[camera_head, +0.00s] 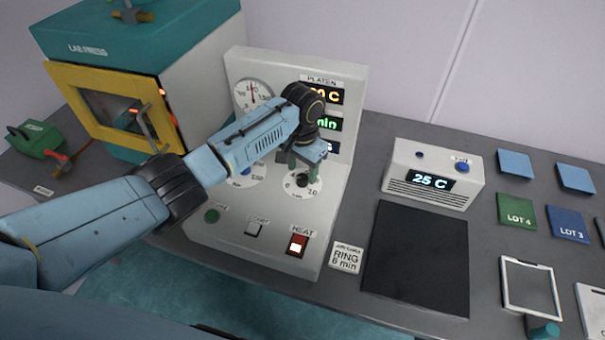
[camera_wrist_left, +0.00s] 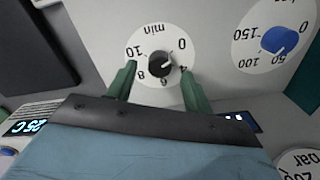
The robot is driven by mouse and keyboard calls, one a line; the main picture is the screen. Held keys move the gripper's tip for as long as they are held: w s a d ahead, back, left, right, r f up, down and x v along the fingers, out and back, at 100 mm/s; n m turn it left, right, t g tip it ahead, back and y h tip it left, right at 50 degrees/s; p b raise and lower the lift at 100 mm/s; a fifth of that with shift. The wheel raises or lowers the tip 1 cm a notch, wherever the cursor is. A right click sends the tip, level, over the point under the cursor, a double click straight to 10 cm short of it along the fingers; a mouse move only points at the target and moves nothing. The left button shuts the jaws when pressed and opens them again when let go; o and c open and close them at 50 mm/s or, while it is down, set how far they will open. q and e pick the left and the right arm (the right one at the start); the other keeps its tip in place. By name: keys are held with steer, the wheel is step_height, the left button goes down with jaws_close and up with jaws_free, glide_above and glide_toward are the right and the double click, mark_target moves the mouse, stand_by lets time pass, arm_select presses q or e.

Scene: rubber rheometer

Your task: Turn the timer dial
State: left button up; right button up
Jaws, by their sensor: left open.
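The timer dial is a black knob (camera_head: 302,180) on a white round scale marked in min, on the sloping grey control panel (camera_head: 334,200). In the left wrist view the knob (camera_wrist_left: 160,65) shows upside down with numbers around it, and I cannot read its setting surely. My left gripper (camera_head: 304,166) is over the dial. In the left wrist view its two green fingers (camera_wrist_left: 157,73) are open, one on each side of the knob, with gaps visible. My right gripper is not in view.
A blue knob (camera_wrist_left: 282,41) on a 50–150 scale sits beside the timer dial. Below are a green button (camera_head: 212,216), a grey switch (camera_head: 254,227) and a lit HEAT switch (camera_head: 297,245). A lab press (camera_head: 190,75) stands left; a 25 C box (camera_head: 432,175) and black mat (camera_head: 417,258) lie right.

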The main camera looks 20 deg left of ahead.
mark_target(302, 179)
arm_select(q)
steer(key=shift+f, duration=1.3)
steer(key=shift+c, duration=0.5)
steer(key=c, duration=0.9)
steer(key=shift+o, duration=0.2)
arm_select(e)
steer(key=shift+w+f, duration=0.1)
